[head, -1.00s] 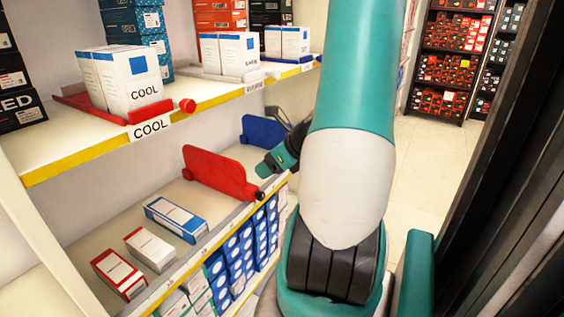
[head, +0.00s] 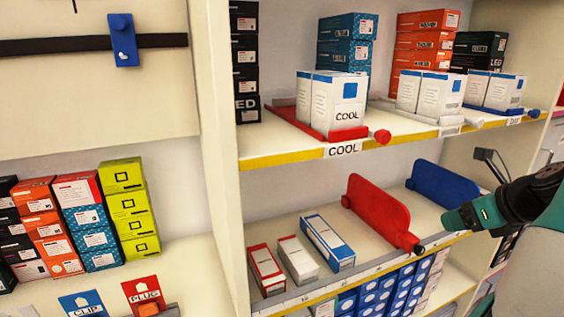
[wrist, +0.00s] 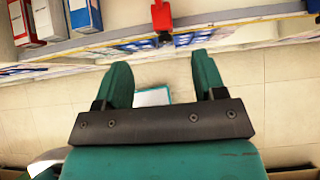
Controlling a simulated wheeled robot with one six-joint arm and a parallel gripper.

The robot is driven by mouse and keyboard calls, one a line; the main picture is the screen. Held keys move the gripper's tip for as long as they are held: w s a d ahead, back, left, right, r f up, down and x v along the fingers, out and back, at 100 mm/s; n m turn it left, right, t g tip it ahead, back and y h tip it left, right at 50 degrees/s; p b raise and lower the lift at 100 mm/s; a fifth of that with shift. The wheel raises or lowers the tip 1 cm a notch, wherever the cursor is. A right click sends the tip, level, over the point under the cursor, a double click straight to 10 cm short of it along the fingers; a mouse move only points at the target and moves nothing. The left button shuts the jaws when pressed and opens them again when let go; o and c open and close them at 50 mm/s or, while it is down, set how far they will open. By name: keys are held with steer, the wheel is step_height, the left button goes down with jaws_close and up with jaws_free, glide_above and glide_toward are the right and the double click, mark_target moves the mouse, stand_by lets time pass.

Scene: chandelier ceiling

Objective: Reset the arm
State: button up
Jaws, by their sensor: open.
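My gripper (head: 462,215) is at the right of the head view, teal and dark, just in front of the middle shelf's front edge. It is close to the black-tipped end of the red divider (head: 378,212), and I cannot tell whether they touch. In the wrist view my gripper's two teal fingers (wrist: 163,82) stand wide apart with nothing held between them. The red divider's end also shows there at the top (wrist: 161,18), ahead of the fingers.
Small boxes, red-white (head: 267,270), white (head: 298,258) and blue-white (head: 328,242), lie left of the divider. A blue divider (head: 445,185) stands to its right. The upper shelf holds white COOL boxes (head: 338,103) on a red tray. Tiled floor (wrist: 60,125) shows below my gripper.

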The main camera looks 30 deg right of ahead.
steer(key=w+a+r+n+g+y+p, duration=0.2)
steer(key=w+a+n+g+p, duration=0.1)
steer(key=a+n, duration=0.7)
steer(key=w+a+r+n+g+y+p, duration=0.2)
steer(key=a+n+g+p, duration=0.15)
steer(key=a+n, duration=0.7)
steer(key=s+a+r+n+g, duration=0.1)
steer(key=s+a+r+n, duration=0.2)
steer(key=a+n, duration=0.6)
steer(key=s+a+r+n+g+y+b, duration=0.1)
steer(key=s+a+r+n, duration=0.2)
steer(key=a+n, duration=0.7)
steer(key=s+n, duration=0.1)
steer(key=n, duration=0.3)
steer(key=shift+s+a+r+n+b, duration=0.15)
steer(key=shift+a+r+n+b, duration=0.1)
steer(key=shift+n+b, duration=0.1)
steer(key=shift+g, duration=0.25)
